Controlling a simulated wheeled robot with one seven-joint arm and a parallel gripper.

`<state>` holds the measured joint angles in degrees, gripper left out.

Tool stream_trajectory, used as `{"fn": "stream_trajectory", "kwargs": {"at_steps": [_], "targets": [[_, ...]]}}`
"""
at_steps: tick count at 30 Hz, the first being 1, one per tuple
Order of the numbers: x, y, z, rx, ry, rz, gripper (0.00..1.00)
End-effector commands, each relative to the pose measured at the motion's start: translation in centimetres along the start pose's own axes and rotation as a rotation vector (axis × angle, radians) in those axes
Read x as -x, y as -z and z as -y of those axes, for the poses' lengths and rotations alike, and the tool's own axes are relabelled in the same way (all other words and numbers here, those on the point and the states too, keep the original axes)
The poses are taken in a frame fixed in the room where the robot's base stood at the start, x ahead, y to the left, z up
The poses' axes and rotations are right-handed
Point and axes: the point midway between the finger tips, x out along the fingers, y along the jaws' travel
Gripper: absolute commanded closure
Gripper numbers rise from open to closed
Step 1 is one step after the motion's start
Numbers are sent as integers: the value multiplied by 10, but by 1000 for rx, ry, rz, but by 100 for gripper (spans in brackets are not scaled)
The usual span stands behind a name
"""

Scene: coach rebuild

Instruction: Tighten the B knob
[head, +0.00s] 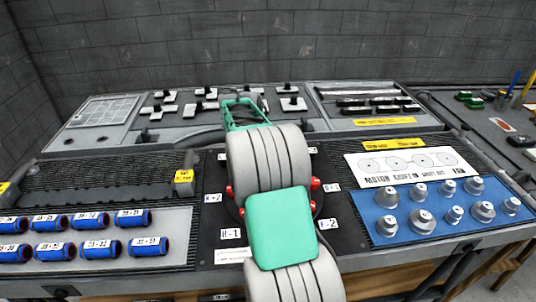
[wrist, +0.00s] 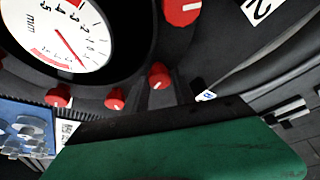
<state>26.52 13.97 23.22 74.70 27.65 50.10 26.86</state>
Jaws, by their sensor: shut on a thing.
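In the wrist view my gripper (wrist: 165,122) fills the bottom as a green body with a black edge. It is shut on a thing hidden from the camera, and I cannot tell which. Just above the black edge is a red knob (wrist: 160,76), and another red knob (wrist: 115,98) sits to its left. A further red knob (wrist: 183,11) is at the top. They surround a round white dial (wrist: 55,40) marked mm. In the head view, my arm covers the dial, and a red knob (head: 315,184) shows beside it. I cannot read a B label.
A blue tray (head: 375,232) with several grey cone-shaped parts stands on the right. Several blue cylinders (head: 90,219) lie in rows on the left. Behind is a sloped panel (head: 225,117) with black switches. White label plates (head: 230,234) sit around the dial's dark mount.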

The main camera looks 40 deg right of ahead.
Motion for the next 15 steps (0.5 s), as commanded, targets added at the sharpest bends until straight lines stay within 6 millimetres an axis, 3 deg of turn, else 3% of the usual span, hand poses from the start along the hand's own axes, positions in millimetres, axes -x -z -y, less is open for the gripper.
{"fn": "stream_trajectory", "kwargs": {"at_steps": [15], "targets": [[0, 0, 0, -46, -19, 0, 100]]}}
